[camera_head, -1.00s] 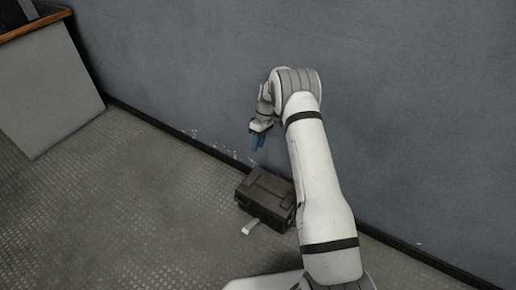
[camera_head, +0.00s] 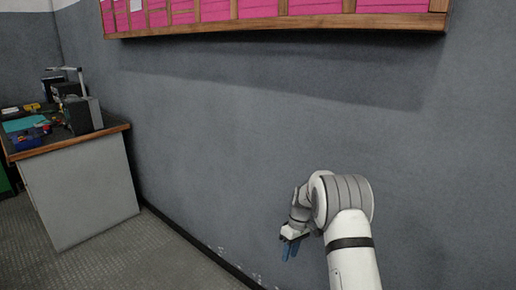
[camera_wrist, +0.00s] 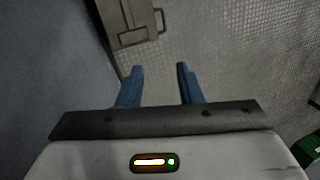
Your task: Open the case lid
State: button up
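The case (camera_wrist: 135,25) shows at the top of the wrist view, cut off by the frame edge. It is a dark box with a handle on its near side, standing on the floor, and its lid looks shut. My gripper (camera_wrist: 160,72) has its two blue fingers apart with nothing between them. The case lies beyond the fingertips, apart from them. In the head view my gripper (camera_head: 290,250) hangs beside the wall, fingers down, and the case is out of the picture.
A grey wall (camera_head: 220,130) runs close behind my arm. A workbench (camera_head: 80,190) with tools and boxes on it stands at the left. A shelf with pink panels (camera_head: 250,12) is high on the wall. Patterned floor (camera_wrist: 240,50) is clear right of the case.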

jog(key=s+d+r+m+t+p, duration=0.1)
jog(key=s+r+p, duration=0.35)
jog(key=r, duration=0.55)
jog(key=s+r+m+h+p, duration=0.1)
jog(key=s+r+p, duration=0.3)
jog(key=r, duration=0.6)
jog(key=s+d+r+m+t+p, duration=0.15)
jog(key=s+r, duration=0.35)
jog(key=r, duration=0.5)
jog(key=s+r+m+t+p, duration=0.1)
jog(key=s+r+m+p, duration=0.1)
jog(key=s+r+p, duration=0.4)
jog(key=s+r+m+t+h+p, duration=0.1)
jog(key=s+r+m+p, duration=0.2)
jog(key=s+r+p, duration=0.3)
jog(key=s+d+r, duration=0.1)
jog(key=s+r, duration=0.3)
jog(key=s, duration=0.6)
jog(key=shift+s+r+p, duration=0.15)
jog(key=shift+s+p, duration=0.15)
jog(key=shift+p, duration=0.1)
